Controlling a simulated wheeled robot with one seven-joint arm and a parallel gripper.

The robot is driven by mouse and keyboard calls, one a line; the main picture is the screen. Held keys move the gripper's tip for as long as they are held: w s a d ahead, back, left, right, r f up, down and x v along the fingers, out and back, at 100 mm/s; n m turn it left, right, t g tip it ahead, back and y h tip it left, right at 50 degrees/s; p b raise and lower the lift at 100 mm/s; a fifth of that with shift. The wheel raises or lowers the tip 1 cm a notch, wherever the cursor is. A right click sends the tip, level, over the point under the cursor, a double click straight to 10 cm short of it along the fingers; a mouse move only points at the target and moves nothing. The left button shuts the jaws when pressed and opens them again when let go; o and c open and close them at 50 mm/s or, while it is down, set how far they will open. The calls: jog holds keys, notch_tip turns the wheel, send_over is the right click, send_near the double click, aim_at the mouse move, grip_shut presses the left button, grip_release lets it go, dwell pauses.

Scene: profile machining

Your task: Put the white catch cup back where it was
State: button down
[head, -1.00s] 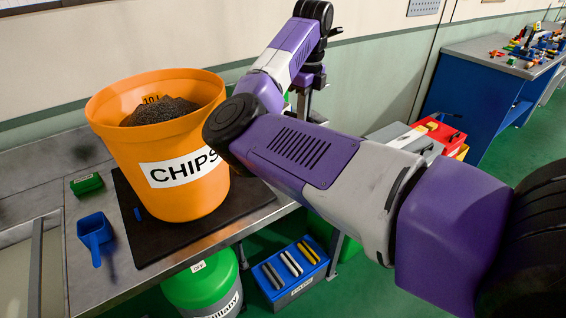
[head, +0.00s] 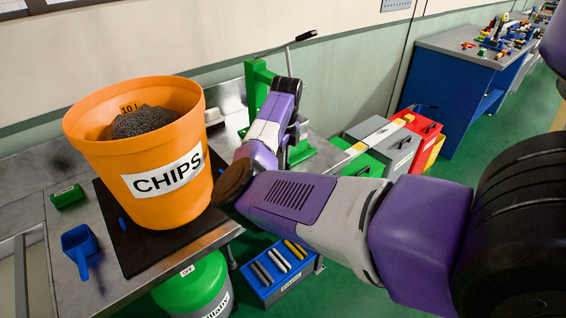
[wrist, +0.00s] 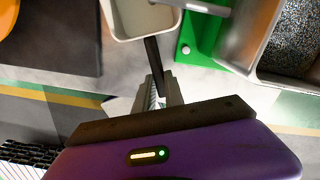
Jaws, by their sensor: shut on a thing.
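The white catch cup (wrist: 143,22) shows at the top of the wrist view, cut off by the frame edge. A dark thin handle runs from it down between the fingers of my gripper (wrist: 158,92). My gripper is shut on that handle, with the cup out ahead of the fingertips. I cannot tell whether the cup touches a surface below.
An orange CHIPS bucket (head: 165,185) stands on a dark mat (head: 125,245) at left. A blue scoop (head: 80,248) and a green block (head: 67,197) lie nearby. A grey tray with chips (wrist: 285,40) is right of the press base. Coloured bins (head: 385,150) stand beyond the bench.

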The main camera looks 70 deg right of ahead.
jog(key=shift+f, duration=0.7)
jog(key=c, duration=1.4)
grip_release()
